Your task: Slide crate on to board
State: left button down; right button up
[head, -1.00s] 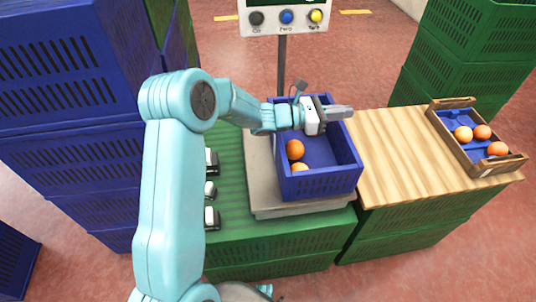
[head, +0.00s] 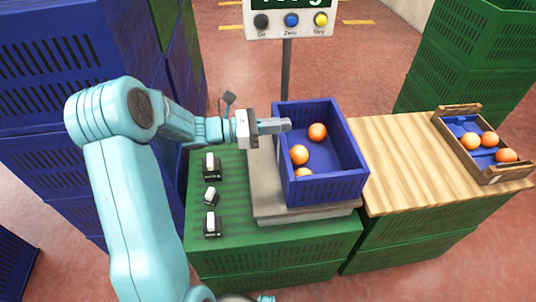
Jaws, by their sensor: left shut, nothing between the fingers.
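A blue crate (head: 328,188) stands on the grey scale platform (head: 262,180) and holds three visible oranges (head: 299,154). The wooden board (head: 395,150) lies to the right of the crate, on green crates. My left gripper (head: 286,125) is shut and empty, with its fingertips at the crate's left rim. I cannot tell whether it touches the rim. My right gripper does not show.
A small wooden box (head: 490,172) with oranges on a blue liner sits at the board's right end. The scale's display (head: 292,18) stands behind on a post. Several small black-and-white items (head: 211,166) lie on the green surface at left. Blue crates (head: 60,110) are stacked at far left.

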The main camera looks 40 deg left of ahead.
aim_at(280, 152)
pick_arm(q)
jog(key=s+f+b, duration=0.1)
jog(key=f, duration=0.2)
jog(key=s+a+f+b, duration=0.1)
jog(key=f, duration=0.2)
jog(key=s+a+f+b, duration=0.1)
jog(key=f, duration=0.3)
jog(key=shift+a+b, duration=0.15)
jog(key=shift+b, duration=0.2)
jog(key=shift+w+f, duration=0.15)
jog(key=shift+w, duration=0.1)
jog(key=shift+w+d, duration=0.2)
jog(key=shift+d, duration=0.1)
